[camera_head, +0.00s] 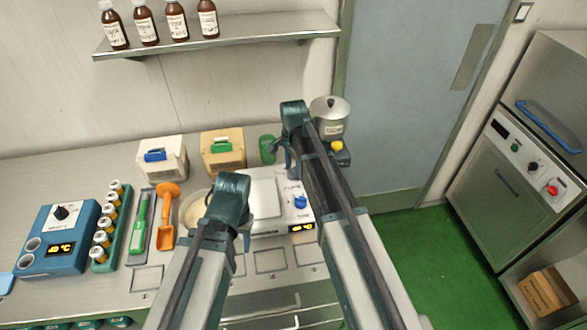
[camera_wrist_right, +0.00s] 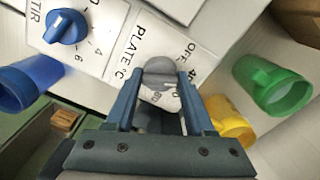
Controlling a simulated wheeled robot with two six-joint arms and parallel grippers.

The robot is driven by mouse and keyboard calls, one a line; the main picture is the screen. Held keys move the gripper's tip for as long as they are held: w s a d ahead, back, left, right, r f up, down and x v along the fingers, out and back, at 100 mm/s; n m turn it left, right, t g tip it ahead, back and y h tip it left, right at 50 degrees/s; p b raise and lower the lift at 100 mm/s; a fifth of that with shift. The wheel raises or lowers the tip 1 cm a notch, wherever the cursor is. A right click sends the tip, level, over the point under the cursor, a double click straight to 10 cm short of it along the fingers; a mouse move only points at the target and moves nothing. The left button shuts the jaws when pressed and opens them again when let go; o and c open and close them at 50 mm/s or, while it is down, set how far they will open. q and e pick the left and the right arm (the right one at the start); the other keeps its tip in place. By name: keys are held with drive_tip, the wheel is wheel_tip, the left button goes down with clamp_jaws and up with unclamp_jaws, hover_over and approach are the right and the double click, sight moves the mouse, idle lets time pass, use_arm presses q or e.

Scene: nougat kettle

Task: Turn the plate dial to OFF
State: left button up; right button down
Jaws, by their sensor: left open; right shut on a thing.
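The plate dial (camera_wrist_right: 158,70) is a grey knob on the white front panel (camera_wrist_right: 130,38) of the stirring hotplate, lettered "PLATE °C". "OFF" and "40" are printed at its upper right and "80" below it; its pointer cannot be made out. My right gripper (camera_wrist_right: 158,88) is shut on the dial, one finger on each side. In the head view the hotplate (camera_head: 265,190) is partly covered by my arms, and the plate dial is hidden. My left gripper (camera_head: 245,240) is open and empty in front of the hotplate's left side.
A blue "STIR" knob (camera_wrist_right: 66,26) sits beside the plate dial. A blue cup (camera_wrist_right: 30,82), a green cup (camera_wrist_right: 272,84) and a yellow cup (camera_wrist_right: 230,118) are near the right gripper. A metal pot (camera_head: 330,115) stands at the back right. An orange scoop (camera_head: 167,215) lies left.

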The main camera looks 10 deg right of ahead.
sight(294, 169)
drive_tip(key=n, duration=0.4)
drive_tip(key=shift+n, duration=2.1)
drive_tip(key=shift+c, duration=1.3)
unclamp_jaws()
use_arm(q)
drive_tip(key=shift+r, duration=0.15)
use_arm(e)
drive_tip(key=shift+r, duration=0.1)
use_arm(q)
wheel_tip(294, 169, up, 14)
drive_tip(key=p, duration=1.3)
drive_tip(key=shift+f+p, duration=0.25)
drive_tip(key=shift+p, duration=0.15)
use_arm(e)
wheel_tip(294, 169, up, 14)
drive_tip(key=shift+f, duration=0.2)
